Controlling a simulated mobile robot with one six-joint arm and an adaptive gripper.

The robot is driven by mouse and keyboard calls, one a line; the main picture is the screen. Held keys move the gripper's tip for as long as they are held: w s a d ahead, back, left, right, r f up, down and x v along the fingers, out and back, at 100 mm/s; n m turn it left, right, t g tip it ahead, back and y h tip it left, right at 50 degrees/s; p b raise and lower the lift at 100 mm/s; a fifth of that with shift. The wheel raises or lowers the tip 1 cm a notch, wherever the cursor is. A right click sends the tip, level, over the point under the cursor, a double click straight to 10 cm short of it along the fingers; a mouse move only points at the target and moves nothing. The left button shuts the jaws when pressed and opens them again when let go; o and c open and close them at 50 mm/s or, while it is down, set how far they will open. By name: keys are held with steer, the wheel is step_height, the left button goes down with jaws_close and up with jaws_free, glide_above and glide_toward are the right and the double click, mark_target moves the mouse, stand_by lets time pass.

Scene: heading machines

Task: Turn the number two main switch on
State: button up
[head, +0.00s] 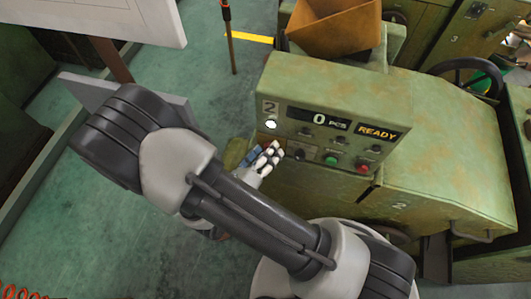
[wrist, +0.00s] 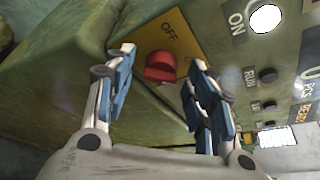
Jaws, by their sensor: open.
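The number two machine (head: 440,170) is green, with a "2" beside its display. Its main switch is a red rotary knob (wrist: 160,67) on a yellow plate (wrist: 190,42) on the machine's side face, in the wrist view. "OFF" is printed above the knob; the rest of the plate's lettering is partly hidden by the right finger. My gripper (wrist: 164,58) is open, its fingers either side of the knob in the picture; I cannot tell whether they touch it. In the head view my gripper (head: 262,159) is at the panel's left edge, and the knob is hidden there.
The panel display (head: 318,119) reads "0 PCS" and "READY". A white lamp (head: 270,125) is lit beside it. A green button (head: 330,160) and a red button (head: 362,167) lie right of my gripper. An orange bin (head: 335,25) stands behind.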

steer(key=v, duration=1.2)
stand_by(0.4)
steer(key=s+d+r+n+g+y+b, duration=0.2)
steer(key=d+n, duration=0.7)
steer(key=n, duration=0.8)
steer(key=s+d+r+n+g+y+b, duration=0.2)
steer(key=d+r+n+g+y+b, duration=0.3)
steer(key=n, duration=1.2)
steer(key=d+r+y+b, duration=0.1)
steer(key=d+r+b, duration=0.3)
steer(key=r, duration=0.1)
steer(key=shift+s+r+y, duration=0.25)
steer(key=shift+r+y, duration=0.05)
